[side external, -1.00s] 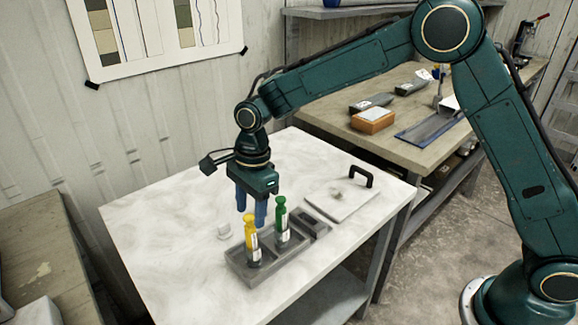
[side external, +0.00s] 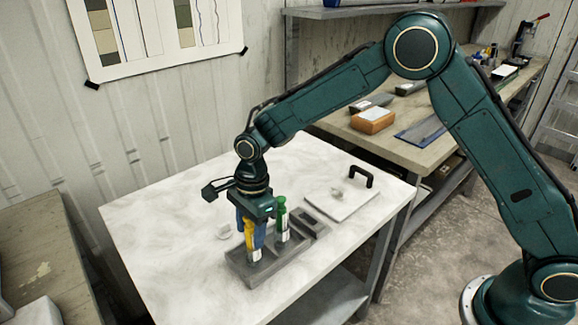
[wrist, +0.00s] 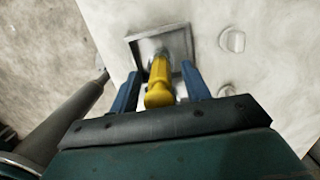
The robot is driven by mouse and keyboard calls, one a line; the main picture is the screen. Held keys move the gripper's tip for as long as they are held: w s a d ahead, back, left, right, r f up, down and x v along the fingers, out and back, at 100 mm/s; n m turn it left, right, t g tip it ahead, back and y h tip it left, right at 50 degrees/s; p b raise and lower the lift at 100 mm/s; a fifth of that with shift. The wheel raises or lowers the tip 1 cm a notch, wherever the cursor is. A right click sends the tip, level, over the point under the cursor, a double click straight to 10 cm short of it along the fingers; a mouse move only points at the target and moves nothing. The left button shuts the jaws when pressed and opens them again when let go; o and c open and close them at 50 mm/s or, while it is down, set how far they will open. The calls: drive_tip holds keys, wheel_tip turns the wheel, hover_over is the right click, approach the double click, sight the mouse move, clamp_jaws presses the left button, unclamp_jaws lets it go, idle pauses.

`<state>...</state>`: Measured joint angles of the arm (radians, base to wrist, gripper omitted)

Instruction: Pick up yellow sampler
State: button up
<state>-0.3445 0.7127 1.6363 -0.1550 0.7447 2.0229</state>
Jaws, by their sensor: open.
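The yellow sampler (side external: 249,236) stands upright in the grey rack (side external: 243,275) on the white table. It also shows in the wrist view (wrist: 160,85), between my two blue fingers. My gripper (side external: 251,240) is open and pointing down, with one finger on each side of the sampler's yellow upper part. In the wrist view my gripper (wrist: 160,88) shows a gap on both sides of the sampler. A green sampler (side external: 281,215) stands in the same rack, to the right and close to my gripper.
A white board with a black handle (side external: 340,197) lies right of the rack. A small white round object (side external: 223,231) sits on the table left of my gripper. The left part of the white table (side external: 150,225) is clear. A workbench with an orange box (side external: 372,120) stands behind.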

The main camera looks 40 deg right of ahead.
idle(0.4)
clamp_jaws()
drive_tip(key=shift+r, duration=0.1)
wheel_tip(320, 180, up, 20)
idle(0.8)
idle(0.5)
